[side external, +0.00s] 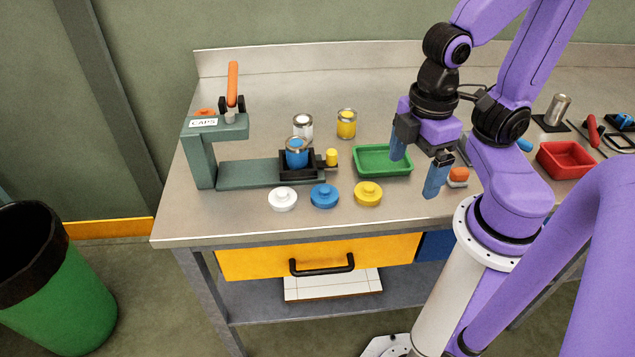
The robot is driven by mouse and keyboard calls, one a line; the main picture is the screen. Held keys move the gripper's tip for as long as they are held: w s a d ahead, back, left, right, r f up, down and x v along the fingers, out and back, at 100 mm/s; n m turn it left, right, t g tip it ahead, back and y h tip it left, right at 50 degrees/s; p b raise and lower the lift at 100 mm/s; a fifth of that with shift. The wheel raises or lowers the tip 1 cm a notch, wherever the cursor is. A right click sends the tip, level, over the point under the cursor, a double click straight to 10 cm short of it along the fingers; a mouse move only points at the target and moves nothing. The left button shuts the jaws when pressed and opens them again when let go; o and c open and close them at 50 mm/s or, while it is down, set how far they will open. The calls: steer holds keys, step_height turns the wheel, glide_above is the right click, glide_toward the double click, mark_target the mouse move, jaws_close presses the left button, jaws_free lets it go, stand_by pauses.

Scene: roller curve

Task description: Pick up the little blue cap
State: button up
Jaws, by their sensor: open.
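The little blue cap (324,195) lies on the table near its front edge, a round disc with a raised knob on top. It sits between a white cap (283,198) and a yellow cap (368,193), apart from both. My gripper (416,177) is to the right of the caps, above the table by the green tray. Its two blue fingers are spread wide, with nothing seen between them. The blue cap is in full view.
A green press (205,155) with an orange lever stands at left, a blue can (297,154) in its black holder. A white can (303,126) and yellow can (347,124) stand behind. The green tray (371,174) and red tray (566,160) are at right.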

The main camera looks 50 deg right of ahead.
steer(key=w+a+r+m, duration=0.2)
steer(key=w+m, duration=0.6)
steer(key=m, duration=0.1)
steer(key=r+m, duration=0.1)
steer(key=m, duration=1.1)
glide_above(325, 189)
step_height(325, 189, down, 16)
steer(key=shift+f, duration=0.1)
steer(key=c, duration=1.1)
